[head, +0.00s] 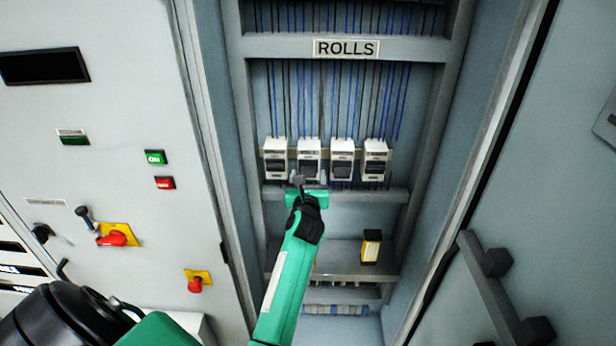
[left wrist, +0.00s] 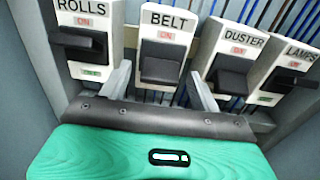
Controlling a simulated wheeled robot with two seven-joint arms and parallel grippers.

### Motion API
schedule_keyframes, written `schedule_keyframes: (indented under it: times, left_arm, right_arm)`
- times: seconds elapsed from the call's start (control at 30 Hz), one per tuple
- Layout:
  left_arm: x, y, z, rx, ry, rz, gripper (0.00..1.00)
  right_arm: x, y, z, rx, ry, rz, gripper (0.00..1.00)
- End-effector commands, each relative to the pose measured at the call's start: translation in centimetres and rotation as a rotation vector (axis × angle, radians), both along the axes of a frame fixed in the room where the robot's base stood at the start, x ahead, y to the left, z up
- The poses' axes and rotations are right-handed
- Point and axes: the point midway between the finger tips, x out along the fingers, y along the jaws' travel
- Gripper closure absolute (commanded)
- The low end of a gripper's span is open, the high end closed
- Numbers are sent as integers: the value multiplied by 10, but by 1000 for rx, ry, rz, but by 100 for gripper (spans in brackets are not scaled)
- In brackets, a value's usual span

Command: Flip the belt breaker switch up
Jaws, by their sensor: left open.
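The belt breaker (left wrist: 165,38) is a white block labelled BELT with a black switch lever (left wrist: 162,70). Its lever is down: the red ON mark shows above it and no green mark shows below. In the head view the belt breaker (head: 309,146) is second from left in a row of breakers. My left gripper (head: 309,181) is just below it, open and empty. In the left wrist view its fingers (left wrist: 160,80) stand on either side of the lever's lower part; I cannot tell whether they touch it. My right gripper is not in view.
The rolls breaker (left wrist: 80,40) stands left of BELT; the duster breaker (left wrist: 228,68) and lamps breaker (left wrist: 292,78) stand right. A grey rail (head: 385,194) runs below the row. A black-and-yellow box (head: 371,247) stands on the lower shelf. Cabinet walls flank both sides.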

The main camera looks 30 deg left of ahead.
Motion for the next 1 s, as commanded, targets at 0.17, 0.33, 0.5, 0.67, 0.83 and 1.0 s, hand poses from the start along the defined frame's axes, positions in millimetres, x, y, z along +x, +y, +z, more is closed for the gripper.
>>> schedule_keyframes:
  times: [0.17,0.33,0.5,0.67,0.83,1.0]
  left_arm:
    - [0,0,0,0,0,0,38]
    - [0,0,0,0,0,0,72]
    - [0,0,0,-1,1,0,81]
    - [-1,0,4,-10,21,1,81]
    - [-1,0,10,-47,82,0,81]
    - [-1,0,15,-112,186,0,81]
  right_arm:
    - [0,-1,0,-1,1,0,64]
    - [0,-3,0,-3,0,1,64]
    - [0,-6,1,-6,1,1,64]
    - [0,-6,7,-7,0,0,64]
    - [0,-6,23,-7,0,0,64]
    - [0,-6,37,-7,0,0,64]
